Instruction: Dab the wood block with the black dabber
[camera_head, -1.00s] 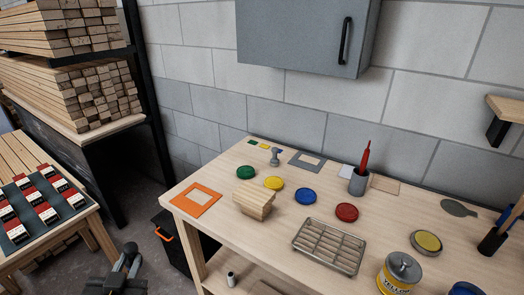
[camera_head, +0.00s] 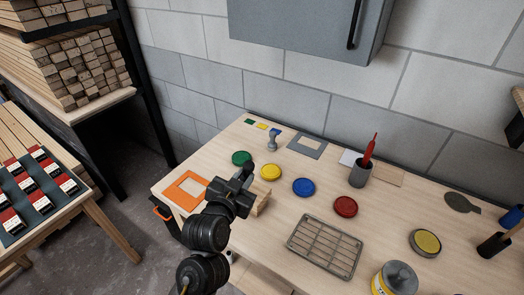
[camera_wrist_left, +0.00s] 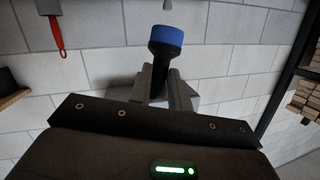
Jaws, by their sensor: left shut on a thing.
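My left gripper (camera_head: 241,180) is over the front left of the workbench (camera_head: 402,225). It is shut on a black dabber, whose dark shaft and blue end (camera_wrist_left: 165,36) show in the left wrist view, between the fingers (camera_wrist_left: 166,88). In the head view the dabber cannot be told apart from the dark gripper. The pale wood block (camera_head: 263,204) lies on the bench just right of the gripper, partly hidden behind it. Whether the dabber touches the block cannot be told. My right gripper is not in view.
Green (camera_head: 241,158), yellow (camera_head: 270,172), blue (camera_head: 303,187) and red (camera_head: 345,206) round pads lie near the block. A wire rack (camera_head: 325,247), a grey cup (camera_head: 360,174) with a red-handled tool and an orange frame (camera_head: 184,190) are also on the bench.

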